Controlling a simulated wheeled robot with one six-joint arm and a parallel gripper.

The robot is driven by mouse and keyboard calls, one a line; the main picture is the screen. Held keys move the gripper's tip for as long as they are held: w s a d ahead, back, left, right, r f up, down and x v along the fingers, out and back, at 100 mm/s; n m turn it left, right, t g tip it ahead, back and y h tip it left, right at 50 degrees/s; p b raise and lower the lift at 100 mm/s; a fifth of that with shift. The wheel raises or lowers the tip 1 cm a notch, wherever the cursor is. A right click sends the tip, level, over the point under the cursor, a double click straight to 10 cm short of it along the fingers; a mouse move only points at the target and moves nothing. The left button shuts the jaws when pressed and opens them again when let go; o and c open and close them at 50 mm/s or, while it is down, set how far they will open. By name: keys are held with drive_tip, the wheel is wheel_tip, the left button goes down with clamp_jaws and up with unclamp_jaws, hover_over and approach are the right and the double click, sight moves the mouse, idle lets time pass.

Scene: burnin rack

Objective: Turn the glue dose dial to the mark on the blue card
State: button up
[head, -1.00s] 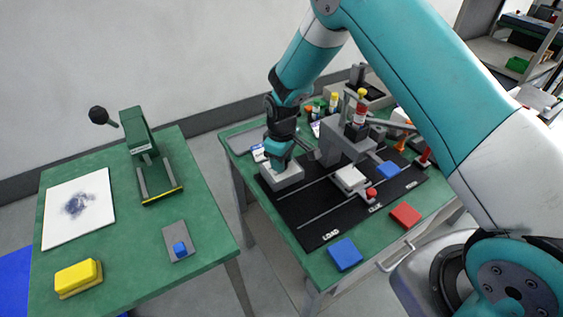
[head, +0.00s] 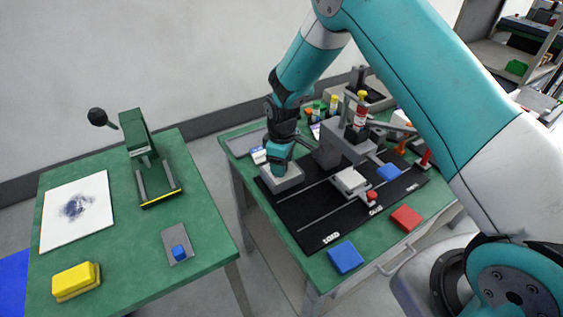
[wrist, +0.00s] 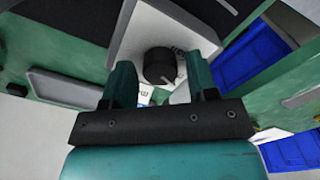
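The dial (wrist: 160,65) is a dark round knob on a pale grey box (wrist: 190,28), with small marks beside it in the wrist view. In the head view the box (head: 287,181) sits at the far left corner of the black mat, and my gripper hides the dial. My gripper (wrist: 160,82) is open, its two green fingers on either side of the dial's near edge; I cannot tell whether they touch it. A small card with blue and white print (head: 259,156) lies just left of my gripper; its mark is too small to read.
The black mat (head: 310,230) carries a grey fixture (head: 345,148) and a red button (head: 371,196). Blue (head: 345,257) and red (head: 406,217) pads lie at the front. Several small bottles stand behind. A second green table (head: 120,245) is at left.

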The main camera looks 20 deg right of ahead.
drive_tip(key=shift+o, duration=0.2)
drive_tip(key=shift+r, duration=0.1)
wheel_tip(320, 180, up, 17)
drive_tip(key=b, duration=0.2)
drive_tip(key=shift+r, duration=0.15)
idle(0.4)
drive_tip(key=s+a+r+m+y, duration=0.1)
drive_tip(key=s+r, duration=0.1)
drive_tip(key=s, duration=0.8)
drive_tip(key=s+a+r+m+y, duration=0.1)
drive_tip(key=s+a+r, duration=0.1)
drive_tip(key=s, duration=0.8)
drive_tip(key=s+a+r+m+y, duration=0.1)
drive_tip(key=s+r, duration=0.3)
drive_tip(key=s, duration=0.6)
drive_tip(key=shift+a+r+y, duration=0.25)
drive_tip(key=shift+a+y, duration=0.1)
drive_tip(key=shift+y, duration=0.25)
